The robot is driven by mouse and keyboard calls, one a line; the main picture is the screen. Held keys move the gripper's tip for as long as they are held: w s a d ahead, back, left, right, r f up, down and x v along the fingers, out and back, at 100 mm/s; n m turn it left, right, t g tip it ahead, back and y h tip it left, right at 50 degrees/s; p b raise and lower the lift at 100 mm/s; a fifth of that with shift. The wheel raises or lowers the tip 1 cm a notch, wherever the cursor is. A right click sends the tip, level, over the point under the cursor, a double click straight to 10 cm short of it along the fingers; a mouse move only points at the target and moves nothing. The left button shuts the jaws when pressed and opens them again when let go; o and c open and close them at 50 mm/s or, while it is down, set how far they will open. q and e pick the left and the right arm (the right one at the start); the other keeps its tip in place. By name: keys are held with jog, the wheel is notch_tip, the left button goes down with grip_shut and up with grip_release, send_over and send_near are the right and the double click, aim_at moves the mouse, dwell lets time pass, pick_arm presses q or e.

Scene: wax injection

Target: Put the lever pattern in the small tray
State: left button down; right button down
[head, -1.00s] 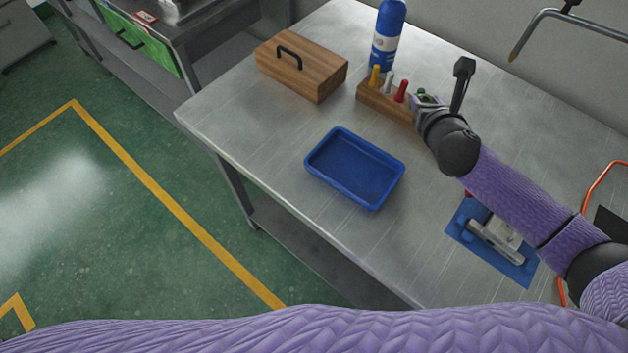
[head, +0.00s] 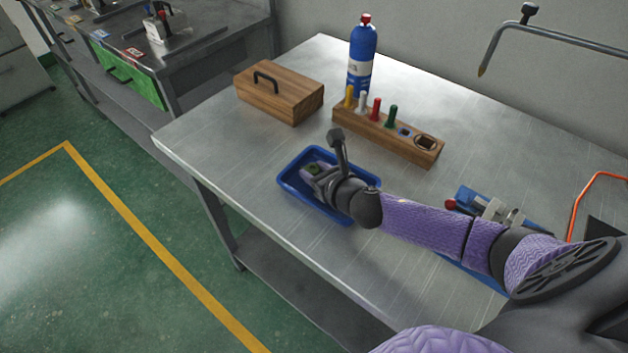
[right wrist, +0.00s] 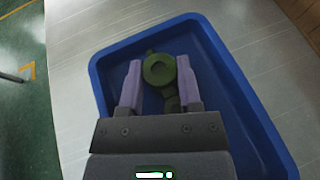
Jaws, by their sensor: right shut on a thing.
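The small tray (head: 289,188) is a blue, shallow, rectangular tray on the metal table; its inside also fills much of the right wrist view (right wrist: 236,105). My right gripper (head: 313,172) is over the tray, fingers pointing down into it. The lever pattern (right wrist: 158,70) is dark green, with a round disc-like part and a narrower arm. It lies between the purple fingers of my right gripper (right wrist: 160,84), which is shut on it. I cannot tell whether the pattern touches the tray floor. My left gripper is not in view.
A wooden block (head: 385,136) with several coloured pegs stands behind the tray. A wooden box (head: 279,92) with a black handle and a blue bottle (head: 361,58) stand further back. A blue fixture (head: 466,200) is partly hidden behind my right arm. The table's front edge is near the tray.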

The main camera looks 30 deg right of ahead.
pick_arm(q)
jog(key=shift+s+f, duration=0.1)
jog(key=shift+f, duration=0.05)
pick_arm(e)
jog(key=shift+f, duration=0.3)
jog(key=shift+f, duration=0.15)
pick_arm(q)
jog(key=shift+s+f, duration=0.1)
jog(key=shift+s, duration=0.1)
pick_arm(e)
jog(key=shift+c, duration=1.4)
grip_release()
jog(key=shift+r, duration=0.25)
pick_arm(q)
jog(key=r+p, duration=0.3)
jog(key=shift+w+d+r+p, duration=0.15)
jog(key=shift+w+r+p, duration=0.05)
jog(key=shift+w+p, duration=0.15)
pick_arm(e)
jog(key=v, duration=1.2)
